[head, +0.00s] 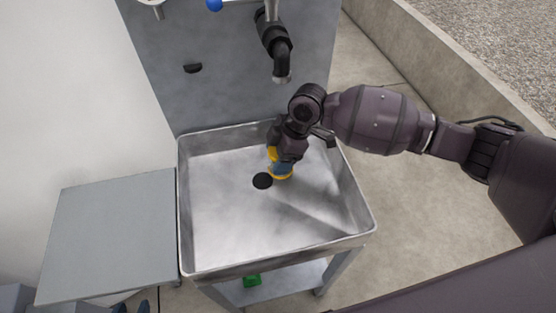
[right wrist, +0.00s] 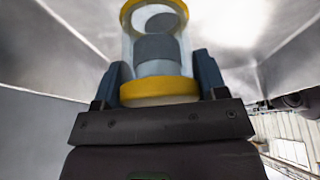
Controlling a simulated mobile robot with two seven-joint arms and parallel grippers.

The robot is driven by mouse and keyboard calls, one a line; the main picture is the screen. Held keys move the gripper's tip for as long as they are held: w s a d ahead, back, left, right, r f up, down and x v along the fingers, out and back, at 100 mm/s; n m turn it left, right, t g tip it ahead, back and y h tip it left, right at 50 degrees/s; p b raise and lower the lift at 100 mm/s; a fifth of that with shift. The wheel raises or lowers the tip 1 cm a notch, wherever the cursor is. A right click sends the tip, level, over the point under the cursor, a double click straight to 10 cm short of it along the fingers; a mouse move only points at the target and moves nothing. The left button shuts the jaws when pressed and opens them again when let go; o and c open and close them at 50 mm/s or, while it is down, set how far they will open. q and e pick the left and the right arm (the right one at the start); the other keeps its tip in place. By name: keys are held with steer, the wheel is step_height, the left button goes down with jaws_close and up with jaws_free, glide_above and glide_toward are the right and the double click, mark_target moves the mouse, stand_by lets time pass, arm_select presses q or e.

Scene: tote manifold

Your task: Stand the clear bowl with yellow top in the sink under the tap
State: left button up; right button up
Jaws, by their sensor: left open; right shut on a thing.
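The clear bowl (right wrist: 128,46) has a yellow rim and a yellow band at its other end. Grey shapes show inside or through its clear wall in the right wrist view. My right gripper (right wrist: 160,85) is shut on it, with a blue finger on each side. In the head view the right gripper (head: 283,168) is inside the sink (head: 225,215), just right of the drain, and mostly hides the bowl (head: 273,153). I cannot tell whether the bowl touches the sink floor. The tap (head: 281,65) is above and behind it. My left gripper (head: 132,307) is open at the bottom edge, partly cut off.
A black round drain (head: 262,181) lies in the sink floor. A grey side board (head: 110,235) adjoins the sink's left. A green thing (head: 252,281) is on the shelf below. The sink's front and left are clear. A grey back panel (head: 225,95) rises behind.

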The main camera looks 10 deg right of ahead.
step_height(320, 180, down, 3)
steer(key=shift+r, duration=0.15)
steer(key=o, duration=1.1)
steer(key=shift+c, duration=0.2)
